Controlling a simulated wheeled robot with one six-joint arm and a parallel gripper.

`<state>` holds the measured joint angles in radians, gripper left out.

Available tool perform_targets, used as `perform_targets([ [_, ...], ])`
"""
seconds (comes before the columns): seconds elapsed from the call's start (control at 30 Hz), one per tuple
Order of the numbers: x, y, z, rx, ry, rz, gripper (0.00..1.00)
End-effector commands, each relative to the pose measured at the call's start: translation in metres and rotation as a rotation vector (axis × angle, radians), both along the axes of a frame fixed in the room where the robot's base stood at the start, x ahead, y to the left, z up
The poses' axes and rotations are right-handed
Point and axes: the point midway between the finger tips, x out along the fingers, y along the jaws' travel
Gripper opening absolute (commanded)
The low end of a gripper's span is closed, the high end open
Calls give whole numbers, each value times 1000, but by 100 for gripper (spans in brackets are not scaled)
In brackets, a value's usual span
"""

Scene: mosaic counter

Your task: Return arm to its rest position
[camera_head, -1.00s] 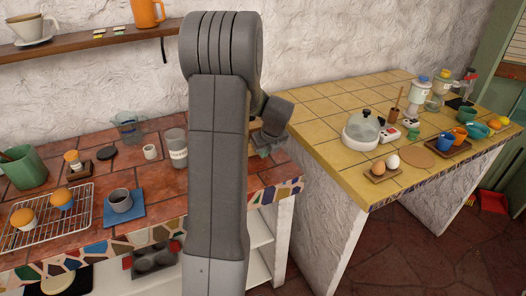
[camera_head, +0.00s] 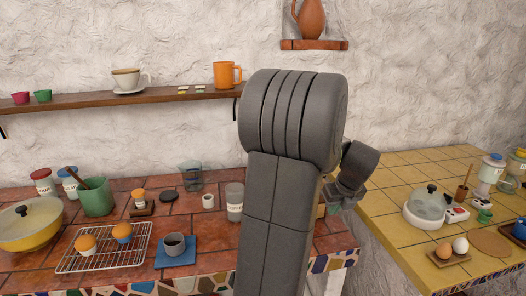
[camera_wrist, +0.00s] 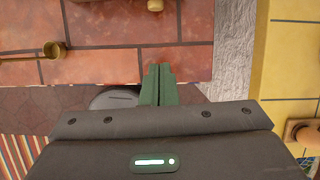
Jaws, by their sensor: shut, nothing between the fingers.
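My arm stands folded up in the middle of the head view, its forearm bent down on the right side. My gripper (camera_head: 343,195) hangs there, partly hidden behind the arm, in front of the gap between the two counters. In the wrist view its green fingers (camera_wrist: 157,72) are together with nothing between them. They point at the edge of the red-tiled counter (camera_wrist: 110,65) and hold no object.
The yellow counter (camera_head: 385,205) at right bears a glass-domed dish (camera_head: 425,214) and eggs (camera_head: 460,245). A shelf (camera_head: 70,105) is behind.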

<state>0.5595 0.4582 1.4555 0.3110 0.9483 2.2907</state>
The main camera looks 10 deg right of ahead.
Motion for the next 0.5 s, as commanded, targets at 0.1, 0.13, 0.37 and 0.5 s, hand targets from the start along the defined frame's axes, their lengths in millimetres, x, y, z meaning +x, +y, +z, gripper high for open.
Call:
perform_targets([
  [0.1,0,0,-1,0,0,0,0],
  [0.13,1,0,-2,1,0,0,0],
  [0.37,9,2,-25,3,4,2,0],
  [0.5,20,3,-49,3,3,0,0],
])
